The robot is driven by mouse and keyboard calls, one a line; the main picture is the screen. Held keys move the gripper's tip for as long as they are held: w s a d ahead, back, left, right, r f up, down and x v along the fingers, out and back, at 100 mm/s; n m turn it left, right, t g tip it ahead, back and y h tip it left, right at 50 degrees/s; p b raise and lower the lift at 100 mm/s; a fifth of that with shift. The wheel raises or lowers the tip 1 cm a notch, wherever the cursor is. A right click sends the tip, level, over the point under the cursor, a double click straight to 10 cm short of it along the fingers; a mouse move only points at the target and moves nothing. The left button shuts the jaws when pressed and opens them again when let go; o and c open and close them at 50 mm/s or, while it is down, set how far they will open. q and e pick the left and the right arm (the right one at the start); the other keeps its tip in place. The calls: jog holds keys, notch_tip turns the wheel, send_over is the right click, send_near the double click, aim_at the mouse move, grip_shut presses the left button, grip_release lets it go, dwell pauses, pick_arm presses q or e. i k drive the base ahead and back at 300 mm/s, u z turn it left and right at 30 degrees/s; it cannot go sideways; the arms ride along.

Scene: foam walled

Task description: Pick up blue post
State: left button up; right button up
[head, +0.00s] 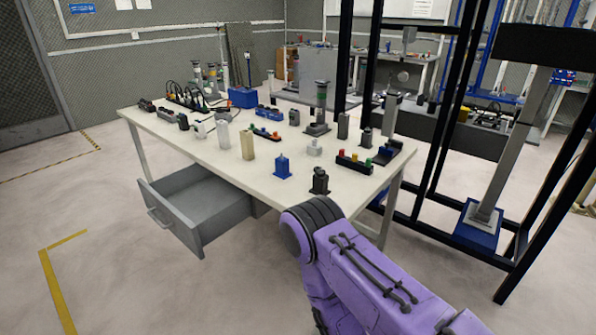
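A small blue post (282,165) stands upright on a square blue base near the front edge of the pale table (228,172). Nothing touches it. A purple arm of mine comes in from the lower right, and its dark-ringed joint is in front of the table's near edge, below the blue post in the picture. Neither of my grippers shows in the head view.
A black post (320,181) and a beige block (248,142) flank the blue post. Several small parts crowd the table behind. A grey drawer (205,210) hangs open at the front. A dark frame (440,150) rises at the right. Open floor lies left.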

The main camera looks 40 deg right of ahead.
aim_at(282, 163)
jog(key=z, duration=1.5)
